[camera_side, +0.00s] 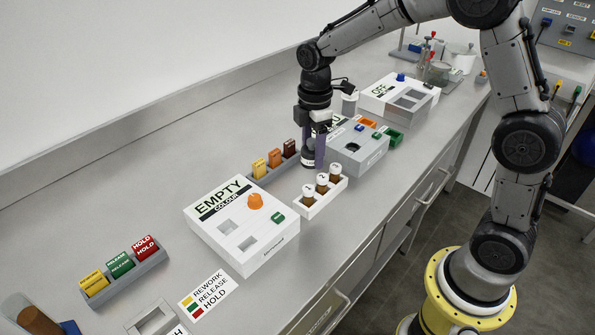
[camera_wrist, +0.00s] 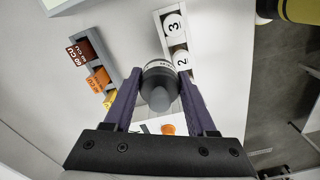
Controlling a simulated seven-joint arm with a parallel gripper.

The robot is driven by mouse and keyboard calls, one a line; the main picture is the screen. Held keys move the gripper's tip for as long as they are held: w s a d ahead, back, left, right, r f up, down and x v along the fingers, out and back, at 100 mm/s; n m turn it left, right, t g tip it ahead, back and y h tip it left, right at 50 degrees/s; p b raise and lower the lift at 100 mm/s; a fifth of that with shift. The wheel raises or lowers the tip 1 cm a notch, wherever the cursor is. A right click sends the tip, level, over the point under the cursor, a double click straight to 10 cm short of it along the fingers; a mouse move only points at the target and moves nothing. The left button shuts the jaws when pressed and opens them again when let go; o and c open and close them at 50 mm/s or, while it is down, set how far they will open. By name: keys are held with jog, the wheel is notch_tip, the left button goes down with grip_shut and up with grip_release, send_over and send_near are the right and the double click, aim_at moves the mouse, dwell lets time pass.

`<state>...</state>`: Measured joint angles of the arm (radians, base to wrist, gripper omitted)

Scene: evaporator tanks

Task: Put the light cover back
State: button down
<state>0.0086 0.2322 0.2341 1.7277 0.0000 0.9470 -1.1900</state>
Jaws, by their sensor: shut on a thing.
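My gripper (camera_side: 314,158) has its purple fingers shut on a dark round cover with a pale lettered band (camera_side: 307,156). In the wrist view, my gripper (camera_wrist: 160,80) has one finger on each side of the dark cover (camera_wrist: 160,88). In the side view the near finger hides part of it. The cover is just behind the white vial rack; I cannot tell whether it touches the bench. A grey instrument box (camera_side: 357,152) with a dark round opening (camera_side: 353,147) stands to the right of my gripper.
The white rack (camera_side: 330,198) holds numbered vials close to my gripper. A grey holder with yellow, orange and brown blocks (camera_side: 274,158) is to the left. A white EMPTY/COLOUR box (camera_side: 238,228) stands in front left.

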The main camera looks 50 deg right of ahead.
send_over(297, 181)
jog(key=f, duration=0.5)
jog(key=shift+s+f, duration=0.2)
jog(key=shift+f, duration=1.75)
jog(key=shift+f, duration=0.15)
jog(key=shift+c, duration=1)
grip_release()
jog(key=shift+w, duration=0.1)
